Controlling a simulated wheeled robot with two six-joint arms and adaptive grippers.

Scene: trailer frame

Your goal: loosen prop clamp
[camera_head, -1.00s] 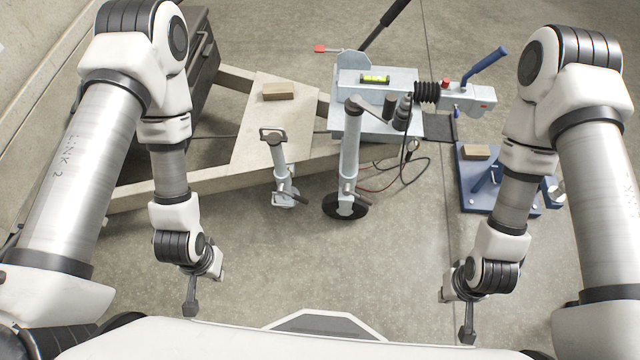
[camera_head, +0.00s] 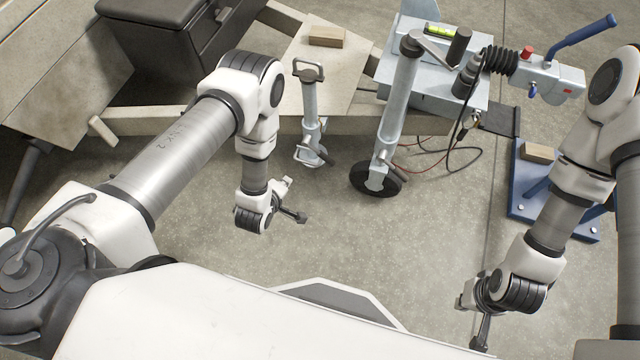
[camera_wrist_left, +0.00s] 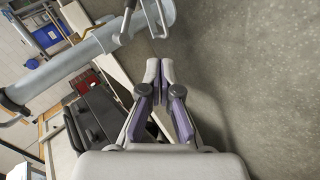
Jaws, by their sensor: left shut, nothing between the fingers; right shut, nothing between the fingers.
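The silver prop stand (camera_head: 310,100) is upright in the middle of the head view, with a loop handle on top and a small foot at the floor. A silver tube (camera_wrist_left: 85,60) crosses the upper left of the left wrist view, with a thin lever (camera_wrist_left: 127,20) beside it. I cannot tell for sure which part is the prop clamp. My left gripper (camera_head: 302,217) is shut and empty, in front of the prop stand and apart from it; its closed fingers (camera_wrist_left: 160,70) also show in the wrist view. My right gripper (camera_head: 479,343) is shut and empty at the lower right.
A jockey wheel (camera_head: 376,181) on a silver post stands right of the prop. The coupling with a blue lever (camera_head: 585,30) is at upper right. A blue stand (camera_head: 525,195) holds a wooden block. Cables (camera_head: 450,158) hang near the wheel. The floor in front is clear.

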